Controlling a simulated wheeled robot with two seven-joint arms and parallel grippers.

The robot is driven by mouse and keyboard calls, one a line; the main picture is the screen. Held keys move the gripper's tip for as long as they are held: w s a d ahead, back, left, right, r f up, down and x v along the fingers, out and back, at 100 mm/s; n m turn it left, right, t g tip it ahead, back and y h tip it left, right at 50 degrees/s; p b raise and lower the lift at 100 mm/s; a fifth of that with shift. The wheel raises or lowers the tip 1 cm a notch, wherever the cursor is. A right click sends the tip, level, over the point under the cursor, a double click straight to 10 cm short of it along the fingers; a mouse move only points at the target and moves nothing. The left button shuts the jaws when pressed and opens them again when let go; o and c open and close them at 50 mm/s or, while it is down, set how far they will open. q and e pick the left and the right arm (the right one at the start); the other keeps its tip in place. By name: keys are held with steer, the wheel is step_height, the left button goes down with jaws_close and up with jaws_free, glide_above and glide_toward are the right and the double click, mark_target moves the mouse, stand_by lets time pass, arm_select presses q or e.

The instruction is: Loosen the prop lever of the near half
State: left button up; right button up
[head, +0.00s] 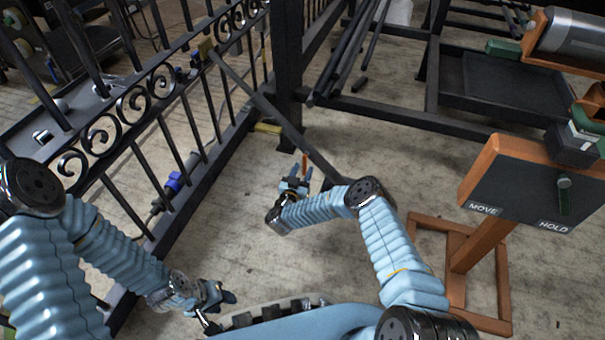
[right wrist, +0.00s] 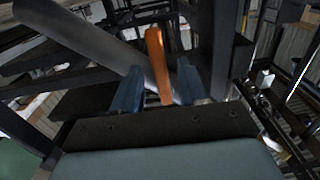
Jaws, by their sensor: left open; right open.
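The near gate half (head: 140,120) is a black scrollwork gate at the left in the head view. A dark prop bar (head: 262,105) runs from its top rail down to the right, towards the floor. The orange prop lever (head: 305,160) stands up near the bar's lower end. My right gripper (head: 295,182) is open right at the lever. In the right wrist view the orange lever (right wrist: 157,62) stands between its two blue fingers (right wrist: 160,88), with gaps on both sides. My left gripper (head: 213,305) is open and empty, low in the head view, apart from the gate.
A panel marked MOVE and HOLD (head: 520,185) stands on an orange post at the right. A black post (head: 288,60) rises behind the prop bar. A dark tray (head: 510,85) sits at the upper right. The floor (head: 400,165) between is bare.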

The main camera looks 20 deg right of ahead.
steer(key=shift+w+d, duration=0.15)
steer(key=shift+w, duration=0.1)
jaws_close()
stand_by(0.3)
